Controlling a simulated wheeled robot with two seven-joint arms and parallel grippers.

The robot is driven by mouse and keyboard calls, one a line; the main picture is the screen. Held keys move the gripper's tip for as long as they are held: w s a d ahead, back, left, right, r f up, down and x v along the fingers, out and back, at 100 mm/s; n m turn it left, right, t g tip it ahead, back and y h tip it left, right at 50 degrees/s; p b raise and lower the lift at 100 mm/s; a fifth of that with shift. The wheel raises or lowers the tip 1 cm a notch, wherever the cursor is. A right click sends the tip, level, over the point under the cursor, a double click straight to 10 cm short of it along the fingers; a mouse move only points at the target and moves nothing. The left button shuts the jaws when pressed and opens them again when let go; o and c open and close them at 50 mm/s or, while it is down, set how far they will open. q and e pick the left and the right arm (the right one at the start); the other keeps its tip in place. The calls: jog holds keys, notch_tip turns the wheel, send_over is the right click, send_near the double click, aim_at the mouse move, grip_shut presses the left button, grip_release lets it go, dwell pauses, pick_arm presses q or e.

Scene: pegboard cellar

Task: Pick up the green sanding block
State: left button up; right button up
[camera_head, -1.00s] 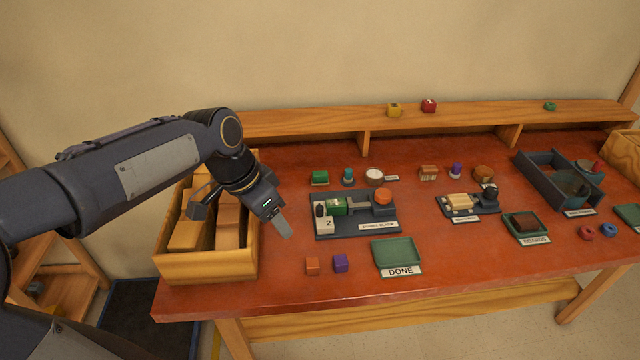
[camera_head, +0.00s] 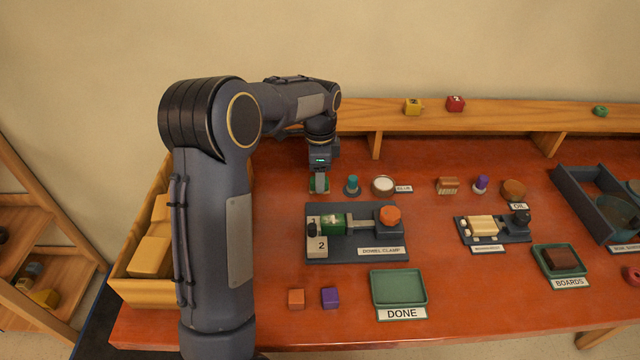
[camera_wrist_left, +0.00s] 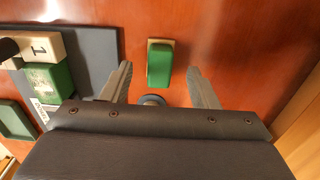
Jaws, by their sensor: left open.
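The green sanding block (camera_wrist_left: 160,65), green with a pale wooden-looking edge, lies on the red-brown bench top. In the head view it is mostly hidden behind my left gripper (camera_head: 319,186), with green showing at its sides. My left gripper (camera_wrist_left: 160,72) points down over the block and is open. In the left wrist view the block appears between the two fingers, with a gap on each side. I cannot tell how far above the bench the fingertips are. My right gripper is not in view.
The dowel clamp (camera_head: 371,221), holding a green piece, stands just in front. A teal-topped item (camera_head: 352,185) and a round white-topped tin (camera_head: 384,185) stand to the right. A wooden crate (camera_head: 141,290) is at left. A shelf (camera_head: 480,118) runs along the back.

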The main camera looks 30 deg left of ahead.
pick_arm(q)
notch_tip(320, 180, down, 2)
jog(key=shift+f, duration=0.15)
jog(key=c, duration=1.1)
jog(key=shift+o, duration=0.2)
jog(key=shift+r, duration=0.35)
jog(key=r, duration=0.3)
jog(key=shift+s+d+r, duration=0.15)
jog(key=shift+s+r, duration=0.1)
jog(key=shift+s, duration=0.1)
jog(key=s+d+r+b, duration=0.1)
jog(key=s+d+r, duration=0.3)
jog(key=s+r, duration=0.5)
jog(key=s, duration=0.3)
jog(key=shift+s, duration=0.35)
